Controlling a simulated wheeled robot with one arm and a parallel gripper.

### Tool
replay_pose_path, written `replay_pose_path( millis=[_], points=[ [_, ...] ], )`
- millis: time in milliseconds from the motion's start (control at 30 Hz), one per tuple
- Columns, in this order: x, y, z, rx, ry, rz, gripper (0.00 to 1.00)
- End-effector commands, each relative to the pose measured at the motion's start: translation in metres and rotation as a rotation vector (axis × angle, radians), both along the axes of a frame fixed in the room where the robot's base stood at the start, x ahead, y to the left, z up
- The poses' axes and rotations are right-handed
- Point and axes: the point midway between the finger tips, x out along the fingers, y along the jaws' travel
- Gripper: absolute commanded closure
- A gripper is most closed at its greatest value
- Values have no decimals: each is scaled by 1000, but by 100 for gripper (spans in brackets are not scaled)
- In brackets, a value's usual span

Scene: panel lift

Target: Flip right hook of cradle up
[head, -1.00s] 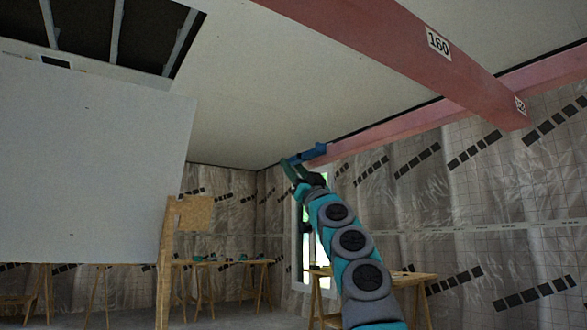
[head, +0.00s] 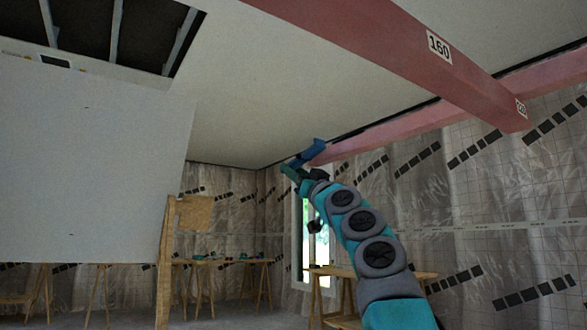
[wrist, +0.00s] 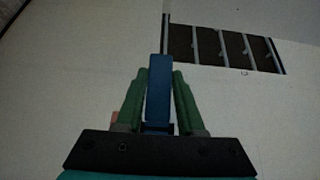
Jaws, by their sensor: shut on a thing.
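My gripper (wrist: 160,76) has its two green fingers on either side of a blue bar (wrist: 158,98) in the wrist view and is shut on it. A thin pale strip runs on from the bar's far end to the top edge. In the head view my gripper (head: 291,170) is high up under the ceiling, and the blue bar (head: 311,151) sticks out past it, tilted up to the right. I cannot tell whether the bar is the cradle's hook. No other part of the cradle can be made out.
A large pale panel (head: 85,160) fills the left. A red beam (head: 400,50) marked 160 crosses under the ceiling (head: 240,90), which has a dark opening (head: 110,35) at upper left. Wooden trestles (head: 255,285) stand at the back.

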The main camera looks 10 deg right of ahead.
Motion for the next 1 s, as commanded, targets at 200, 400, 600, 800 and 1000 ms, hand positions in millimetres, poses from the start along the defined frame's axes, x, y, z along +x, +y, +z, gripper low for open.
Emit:
replay_pose_path(
  millis=[200,400,600,800,1000],
  points=[
    [-5,-2,1,-49,121,-1,100],
    [-6,-3,-7,-70,180,-1,100],
    [-6,-3,-9,-70,183,0,100],
    [-5,-3,-9,-70,183,0,52],
    [-5,-3,-9,-70,183,0,32]
  ],
)
